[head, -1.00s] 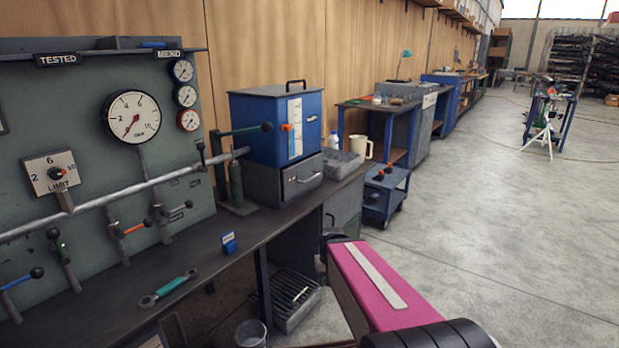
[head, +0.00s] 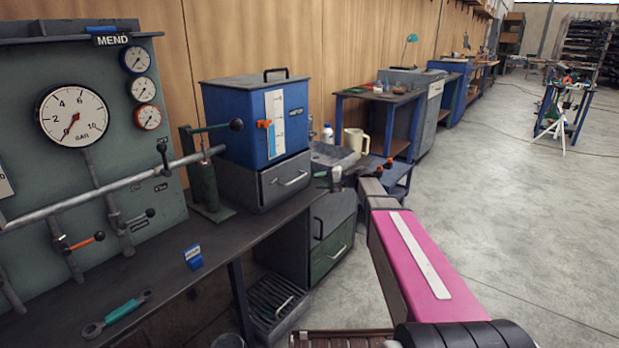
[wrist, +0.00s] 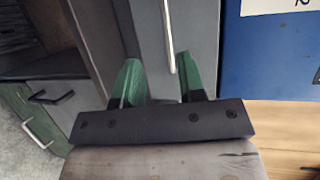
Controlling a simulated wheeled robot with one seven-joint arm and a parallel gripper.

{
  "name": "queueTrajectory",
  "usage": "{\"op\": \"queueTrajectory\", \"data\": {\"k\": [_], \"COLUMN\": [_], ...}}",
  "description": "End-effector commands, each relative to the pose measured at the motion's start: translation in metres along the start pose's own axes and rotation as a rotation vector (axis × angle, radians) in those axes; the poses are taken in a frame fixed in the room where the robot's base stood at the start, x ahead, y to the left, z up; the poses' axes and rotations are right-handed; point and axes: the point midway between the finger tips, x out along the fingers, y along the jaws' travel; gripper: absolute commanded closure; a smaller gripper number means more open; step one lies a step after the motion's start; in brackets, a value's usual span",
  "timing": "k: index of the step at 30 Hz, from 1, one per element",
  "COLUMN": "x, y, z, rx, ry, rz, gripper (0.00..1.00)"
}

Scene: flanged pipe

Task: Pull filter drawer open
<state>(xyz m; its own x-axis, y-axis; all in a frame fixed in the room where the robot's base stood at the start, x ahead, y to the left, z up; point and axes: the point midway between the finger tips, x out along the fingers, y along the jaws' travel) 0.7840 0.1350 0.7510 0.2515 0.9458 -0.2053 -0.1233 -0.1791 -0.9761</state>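The filter drawer (head: 285,180) is a grey drawer beneath a blue box (head: 255,120) on the bench, with a pale bar handle (head: 292,178). Its front looks flush with its housing. In the wrist view the grey drawer front (wrist: 197,40) and the handle (wrist: 168,38) lie ahead of my gripper (wrist: 160,80). The gripper's two green fingers are spread apart, with the handle's end showing in the gap between them. I cannot tell whether they touch it. In the head view my gripper (head: 327,180) is just right of the drawer, small and partly hidden by my wrist.
A grey pipe (head: 110,190) and a green hand pump (head: 203,180) stand left of the box. A wrench (head: 118,315) and small blue block (head: 193,257) lie on the bench. A grey tray (head: 330,155) and cream jug (head: 355,140) are behind my gripper.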

Motion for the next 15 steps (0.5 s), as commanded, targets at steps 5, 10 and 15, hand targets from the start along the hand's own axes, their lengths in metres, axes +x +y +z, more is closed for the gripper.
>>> {"op": "queueTrajectory", "data": {"k": [5, 10, 15], "x": [0.008, 0.032, 0.063], "y": [-0.007, -0.007, -0.008], "z": [-0.005, -0.004, -0.005], "rx": [0.004, 0.004, 0.004], "ry": [0.000, -0.002, -0.001], "rz": [-0.030, -0.028, -0.027], "gripper": [0.64, 0.64, 0.64]}}
